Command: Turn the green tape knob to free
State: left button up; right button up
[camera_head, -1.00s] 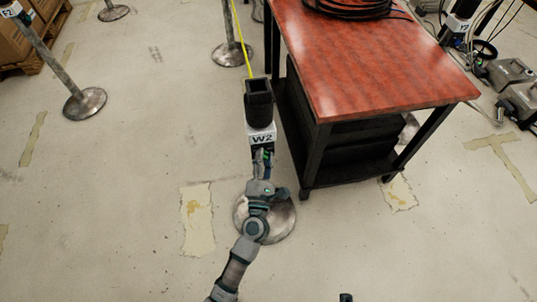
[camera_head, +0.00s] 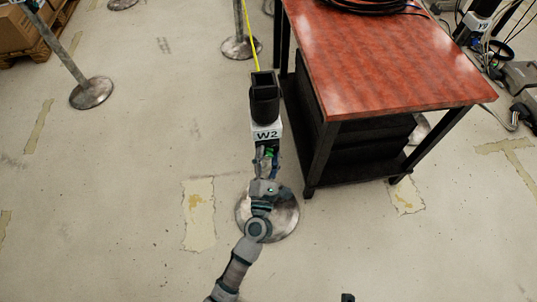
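The post labelled W2 (camera_head: 266,134) stands upright in front of me, with a black square-topped head (camera_head: 264,95) and a round metal base (camera_head: 284,215). A small green part, likely the green tape knob (camera_head: 269,152), shows just below the W2 label. My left gripper (camera_head: 267,160) is at this green part, its fingers around or beside it. The fingers and the knob overlap and are small, so I cannot tell whether they touch or how far the fingers are closed. Of my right arm, at most a small dark tip shows at the bottom edge; its gripper is not visible.
A red-topped table (camera_head: 375,60) with dark shelves stands close to the right of the post, a coiled black cable (camera_head: 365,4) on it. A yellow tape (camera_head: 249,38) runs back from the post. Other posts stand behind and left.

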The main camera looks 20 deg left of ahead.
pick_arm(q)
jog(key=shift+r, duration=0.2)
jog(key=v, duration=1.2)
jog(key=shift+f, duration=0.2)
